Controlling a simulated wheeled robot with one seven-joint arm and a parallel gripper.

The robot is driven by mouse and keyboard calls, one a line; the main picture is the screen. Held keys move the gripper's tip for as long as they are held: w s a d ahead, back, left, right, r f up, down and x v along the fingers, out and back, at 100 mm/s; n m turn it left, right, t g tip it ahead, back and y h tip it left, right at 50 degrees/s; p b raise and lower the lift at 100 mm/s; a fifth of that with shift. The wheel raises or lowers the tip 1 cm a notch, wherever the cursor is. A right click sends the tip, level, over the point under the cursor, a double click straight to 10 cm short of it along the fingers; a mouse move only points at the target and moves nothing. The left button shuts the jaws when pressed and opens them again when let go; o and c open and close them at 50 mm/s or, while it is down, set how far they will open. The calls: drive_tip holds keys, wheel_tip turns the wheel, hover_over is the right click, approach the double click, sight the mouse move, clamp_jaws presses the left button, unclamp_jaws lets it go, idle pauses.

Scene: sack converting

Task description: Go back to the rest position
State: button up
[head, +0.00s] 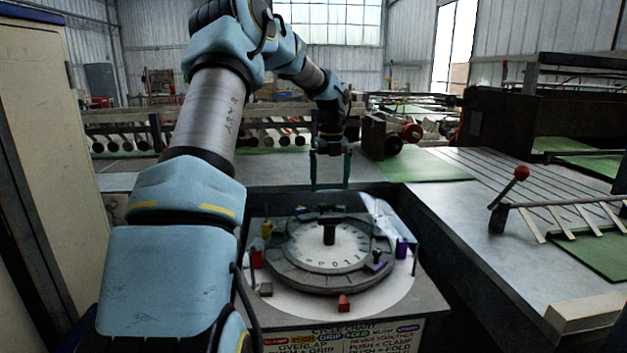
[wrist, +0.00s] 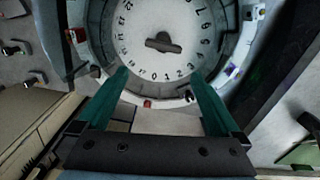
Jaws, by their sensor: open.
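My gripper (head: 331,170) is at the end of my arm, raised above the far side of a round numbered dial (head: 322,246). Its two green fingers are apart with nothing between them. In the wrist view the open fingers of my gripper (wrist: 160,95) point toward the dial (wrist: 130,30), which has a dark knob (wrist: 163,43) at its centre. The knob (head: 328,231) stands upright in the head view. My gripper is clear of the knob.
Small coloured blocks, including a red one (head: 343,303) and a purple one (head: 402,247), stand around the dial. A printed cycle chart (head: 345,338) is on the front. A lever with a red ball (head: 521,173) stands on the metal table at right. A pale cabinet (head: 45,130) is close at left.

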drive_tip(key=s+a+f+n, duration=0.1)
drive_tip(key=s+a+n, duration=0.4)
drive_tip(key=s+n, duration=0.4)
drive_tip(key=s+a+f+n+t, duration=0.1)
drive_tip(key=s+a+n, duration=0.4)
drive_tip(key=s+n, duration=0.5)
drive_tip(key=s+a+f+n, duration=0.2)
drive_tip(key=s+a+n, duration=0.4)
drive_tip(key=s+n, duration=0.4)
drive_tip(key=n, duration=0.3)
drive_tip(key=shift+f+n, duration=0.25)
drive_tip(key=shift+n, duration=0.15)
